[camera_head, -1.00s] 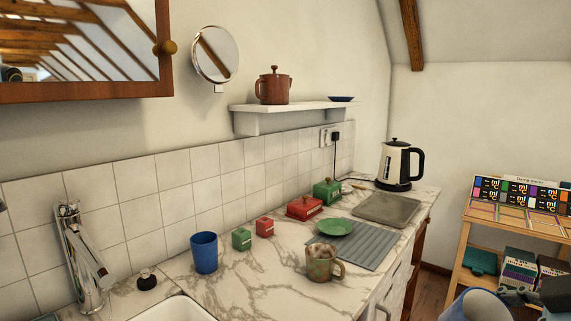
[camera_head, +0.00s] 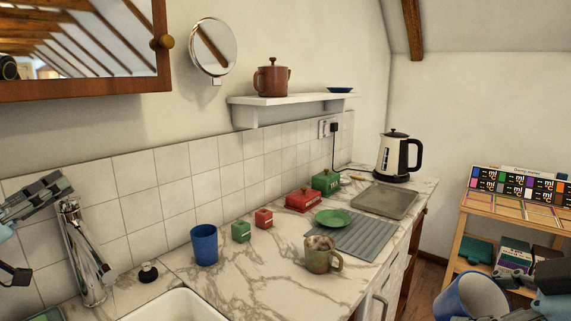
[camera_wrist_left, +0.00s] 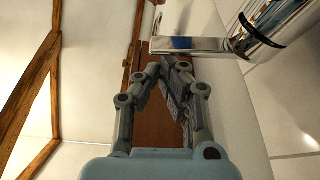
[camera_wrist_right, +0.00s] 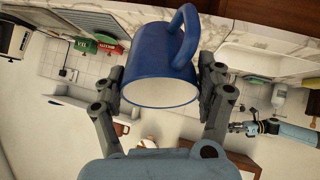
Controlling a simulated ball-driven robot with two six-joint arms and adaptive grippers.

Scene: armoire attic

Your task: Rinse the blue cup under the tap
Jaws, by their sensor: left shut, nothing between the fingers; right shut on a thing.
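A blue cup (camera_head: 452,300) with a pale inside is held tilted at the lower right. It also shows with its handle in the right wrist view (camera_wrist_right: 158,62), between the fingers of my right gripper (camera_wrist_right: 162,92), which is shut on it. The chrome tap (camera_head: 82,255) stands at the left by the sink (camera_head: 180,306), of which only a corner shows. My left gripper (camera_head: 45,192) is shut and empty, up near the tap's top. In the left wrist view its fingertips (camera_wrist_left: 177,72) lie close below the tap's lever (camera_wrist_left: 192,44). No water shows.
A stained mug (camera_head: 322,257) and a green plate (camera_head: 333,217) stand farther right. A black plug (camera_head: 148,272) sits behind the sink.

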